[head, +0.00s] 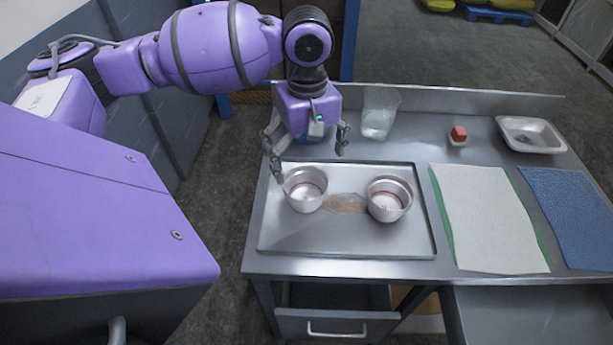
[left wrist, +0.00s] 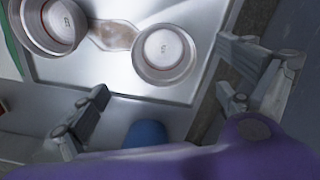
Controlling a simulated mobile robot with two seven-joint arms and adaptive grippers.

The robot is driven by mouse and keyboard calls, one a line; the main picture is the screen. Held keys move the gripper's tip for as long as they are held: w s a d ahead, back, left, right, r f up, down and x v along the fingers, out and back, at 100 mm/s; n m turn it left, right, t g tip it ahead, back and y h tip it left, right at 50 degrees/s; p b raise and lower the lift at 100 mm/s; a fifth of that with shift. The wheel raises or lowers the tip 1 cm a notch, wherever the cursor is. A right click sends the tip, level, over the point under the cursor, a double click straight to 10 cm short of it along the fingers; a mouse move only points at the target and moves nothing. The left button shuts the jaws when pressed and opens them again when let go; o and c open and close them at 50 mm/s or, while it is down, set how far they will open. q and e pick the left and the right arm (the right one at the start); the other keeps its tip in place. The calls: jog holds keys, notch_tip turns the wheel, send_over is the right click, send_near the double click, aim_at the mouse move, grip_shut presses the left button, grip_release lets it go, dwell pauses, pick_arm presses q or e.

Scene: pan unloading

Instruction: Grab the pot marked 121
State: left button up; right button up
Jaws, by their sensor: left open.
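Two small silvery pots stand upright on a shallow metal tray (head: 345,245). The left pot (head: 304,190) and the right pot (head: 389,200) each have a dark marking inside on the bottom, too small to read as a number. In the left wrist view, the nearer pot (left wrist: 165,52) is the left one, and the other pot (left wrist: 55,25) is at the upper left. My left gripper (head: 308,155) is open and empty, pointing down just behind the left pot near the tray's back edge. Its fingers also show in the left wrist view. My right gripper is not in view.
A blue object (left wrist: 148,134) is under my left gripper. A white cloth (head: 490,220) and blue mat (head: 572,210) lie right.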

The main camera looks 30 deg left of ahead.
pick_arm(q)
jog(key=a, duration=0.1)
send_over(306, 182)
jog(key=s+d, duration=0.2)
jog(key=s, duration=0.1)
notch_tip(306, 182, down, 7)
jog(key=shift+s+d+r+b, duration=0.1)
jog(key=shift+r+b, duration=0.1)
jog(key=shift+b, duration=0.15)
jog(key=shift+f, duration=0.4)
jog(key=shift+c, duration=0.7)
jog(key=c, duration=1.1)
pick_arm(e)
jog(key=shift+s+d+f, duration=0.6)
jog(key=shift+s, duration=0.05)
